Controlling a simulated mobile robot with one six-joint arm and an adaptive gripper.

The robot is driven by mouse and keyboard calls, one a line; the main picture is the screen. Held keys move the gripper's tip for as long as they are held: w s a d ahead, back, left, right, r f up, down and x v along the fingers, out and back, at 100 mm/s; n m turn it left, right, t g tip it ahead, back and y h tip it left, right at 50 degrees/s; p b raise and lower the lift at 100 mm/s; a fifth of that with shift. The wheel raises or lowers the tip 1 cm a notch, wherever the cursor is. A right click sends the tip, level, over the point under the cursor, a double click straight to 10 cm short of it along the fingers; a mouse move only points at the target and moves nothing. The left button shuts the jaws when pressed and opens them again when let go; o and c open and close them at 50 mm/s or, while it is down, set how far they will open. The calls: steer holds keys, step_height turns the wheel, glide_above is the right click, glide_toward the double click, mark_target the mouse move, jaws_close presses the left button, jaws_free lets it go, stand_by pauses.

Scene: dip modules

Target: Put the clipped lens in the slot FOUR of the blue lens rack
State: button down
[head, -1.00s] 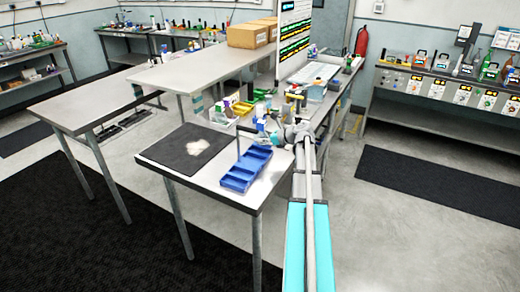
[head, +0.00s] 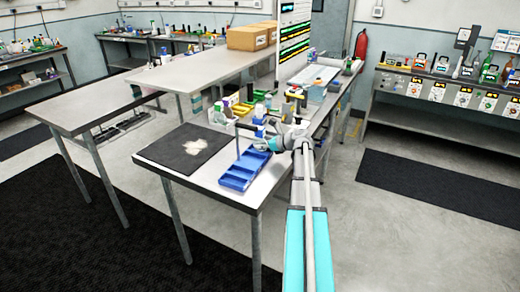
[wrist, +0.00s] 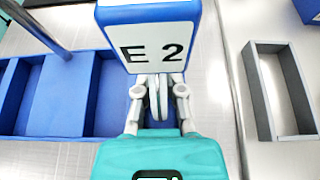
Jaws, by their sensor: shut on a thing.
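The blue lens rack (head: 236,184) lies on the near bench, with open compartments in a row. In the wrist view its compartments (wrist: 62,95) show at left and reach under my gripper. My gripper (wrist: 158,95) is shut on the clipped lens (wrist: 155,98), seen edge-on as thin pale discs between the fingers. A blue-edged white plate marked "E 2" (wrist: 158,42) stands at the fingertips; I cannot tell if it belongs to the held piece. In the head view my gripper (head: 270,143) is at the rack's far right end, the lens too small to make out.
A thin grey post (head: 238,140) stands beside the rack. A dark mat (head: 165,150) covers the bench's left part. A grey open frame (wrist: 257,95) lies right of my gripper, with a blue block (wrist: 308,10) beyond. Bottles and boxes crowd the bench behind.

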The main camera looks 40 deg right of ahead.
steer(key=shift+f, duration=0.2)
steer(key=c, duration=0.7)
jaws_free()
steer(key=shift+c, duration=0.2)
steer(key=shift+r, duration=0.2)
steer(key=shift+r, duration=0.1)
steer(key=p+v, duration=0.4)
steer(key=v, duration=0.6)
steer(key=shift+s+d+r, duration=0.1)
steer(key=shift+s+r, duration=0.1)
steer(key=shift+s+d+r+p, duration=0.15)
steer(key=shift+s+d+p, duration=0.2)
steer(key=shift+s, duration=0.3)
